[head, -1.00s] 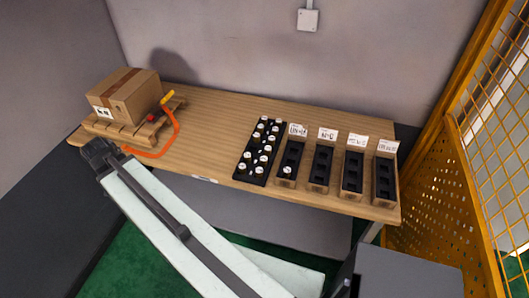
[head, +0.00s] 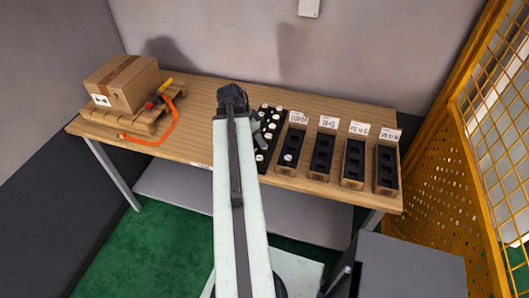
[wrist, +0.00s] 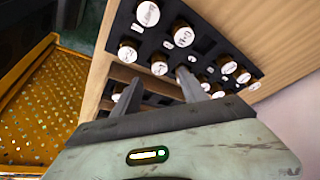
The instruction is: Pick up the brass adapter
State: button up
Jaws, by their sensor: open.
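Several short round pieces with white labelled tops and dark brownish sides stand in a black tray (head: 262,158). The tray also shows in the wrist view (wrist: 204,50), with pieces such as one at the top (wrist: 148,13), one at the left (wrist: 129,50) and one at the right (wrist: 229,66). I cannot tell which is the brass adapter. My gripper (wrist: 158,78) is open and empty, its two fingers apart above the tray's edge nearest the bins. In the head view my arm covers the tray's left part.
Several wooden bins with black inserts and white labels, the leftmost (head: 291,146) holding one white-topped piece, stand right of the tray. A cardboard box (head: 122,82) on a small pallet (head: 130,118) and an orange strap (head: 160,132) lie left. A yellow mesh fence (head: 450,150) stands right.

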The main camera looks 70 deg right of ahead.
aim_at(264, 150)
jog(key=b+x, duration=0.5)
jog(key=x, duration=0.1)
jog(key=shift+w+a+f, duration=0.1)
jog(key=shift+a, duration=0.05)
jog(key=shift+r, duration=0.2)
jog(key=shift+c, duration=0.3)
grip_shut()
jog(key=shift+r+p, duration=0.1)
jog(key=shift+p, duration=0.25)
